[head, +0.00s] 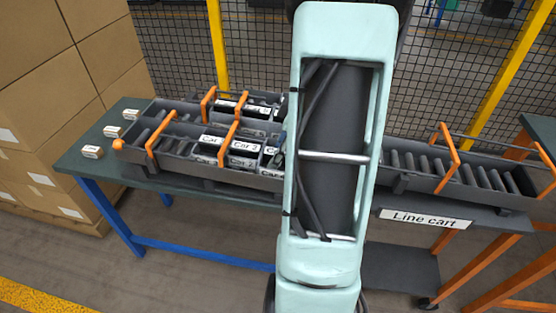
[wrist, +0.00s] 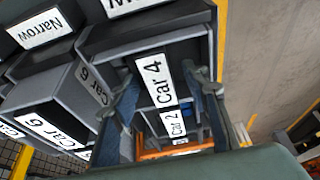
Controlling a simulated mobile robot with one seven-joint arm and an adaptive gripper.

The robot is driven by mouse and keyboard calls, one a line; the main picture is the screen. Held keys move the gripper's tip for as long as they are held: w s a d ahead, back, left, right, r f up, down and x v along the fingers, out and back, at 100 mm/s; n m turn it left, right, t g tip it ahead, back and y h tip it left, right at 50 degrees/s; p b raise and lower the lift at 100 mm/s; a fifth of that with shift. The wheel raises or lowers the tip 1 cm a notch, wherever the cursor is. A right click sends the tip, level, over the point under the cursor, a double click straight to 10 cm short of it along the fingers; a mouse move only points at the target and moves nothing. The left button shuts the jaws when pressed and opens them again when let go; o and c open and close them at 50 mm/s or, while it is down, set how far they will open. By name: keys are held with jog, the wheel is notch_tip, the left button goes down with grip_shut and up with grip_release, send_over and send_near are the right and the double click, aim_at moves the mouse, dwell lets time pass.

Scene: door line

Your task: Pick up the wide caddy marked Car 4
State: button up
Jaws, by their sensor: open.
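The wide caddy marked Car 4 (wrist: 157,80) is a dark grey box with a white label, in the middle of the wrist view. My gripper (wrist: 160,78) is open, with one finger on each side of this label. I cannot tell whether the fingers touch the caddy. In the head view my own arm hides the gripper, and I cannot make out the Car 4 label there.
Caddies marked Car 6 (wrist: 50,131) and Car 2 (wrist: 175,124) stand close by. Narrow labels (wrist: 40,27) are beyond. A roller line with orange guides (head: 153,146) runs along the blue-legged table (head: 75,162). The line cart (head: 420,218) is at right, cartons (head: 60,75) at left.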

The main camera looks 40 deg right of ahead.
jog(key=shift+c, duration=0.4)
grip_shut()
jog(key=shift+r, duration=0.15)
